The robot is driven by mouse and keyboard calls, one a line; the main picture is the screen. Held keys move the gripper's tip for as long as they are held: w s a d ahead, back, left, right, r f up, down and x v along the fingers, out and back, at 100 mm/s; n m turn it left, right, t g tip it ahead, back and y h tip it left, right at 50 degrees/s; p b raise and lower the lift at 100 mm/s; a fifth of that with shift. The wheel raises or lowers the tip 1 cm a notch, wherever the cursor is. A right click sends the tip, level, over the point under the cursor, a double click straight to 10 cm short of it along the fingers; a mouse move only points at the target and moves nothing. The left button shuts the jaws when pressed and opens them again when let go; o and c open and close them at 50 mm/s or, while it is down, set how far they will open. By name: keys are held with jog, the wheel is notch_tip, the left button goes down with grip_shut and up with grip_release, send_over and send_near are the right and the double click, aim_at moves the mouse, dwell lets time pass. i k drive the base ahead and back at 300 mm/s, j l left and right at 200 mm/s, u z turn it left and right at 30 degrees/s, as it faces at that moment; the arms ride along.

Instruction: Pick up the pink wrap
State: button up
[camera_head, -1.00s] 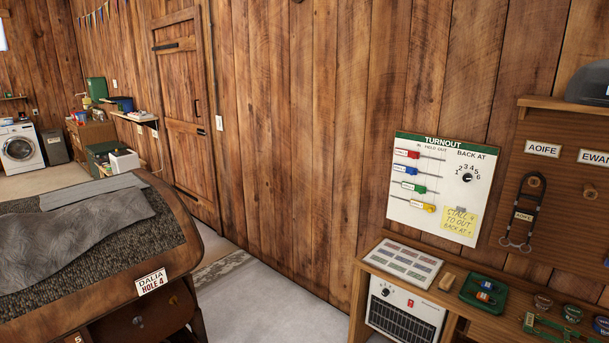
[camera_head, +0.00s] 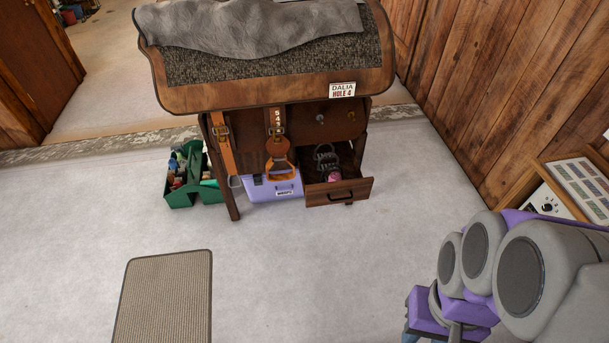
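A small pink thing (camera_head: 334,176), which looks like the pink wrap, lies in an open drawer (camera_head: 338,196) low on the right of the wooden saddle stand (camera_head: 260,97). Grey looped items (camera_head: 325,157) lie behind it in the drawer. The wrap is small in view and its far side is hard to make out. My arm shows at the lower right in grey and purple, well apart from the drawer. My gripper's fingertips are not in view.
A lilac box (camera_head: 272,187) stands left of the drawer, with orange straps and a stirrup (camera_head: 280,170) hanging before it. A green tote (camera_head: 193,176) stands further left. A mat (camera_head: 165,296) lies in front. The floor between is clear. A bench (camera_head: 572,190) stands at the right.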

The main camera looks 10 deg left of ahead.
aim_at(335, 175)
jog(key=u, duration=0.4)
jog(key=i+j, duration=0.45)
jog(key=i+l+u, duration=0.15)
jog(key=l+u, duration=0.25)
jog(key=i+l+u, duration=0.1)
jog(key=u, duration=0.3)
jog(key=l+u, duration=0.45)
jog(key=l, duration=0.45)
jog(key=l+u, duration=0.1)
jog(key=l, duration=0.5)
jog(key=k+l+u, duration=0.1)
jog(key=l, duration=0.45)
jog(key=l+u, duration=0.1)
jog(key=l, duration=0.5)
jog(key=k+l+u, duration=0.1)
jog(key=l, duration=0.95)
jog(key=i, duration=0.25)
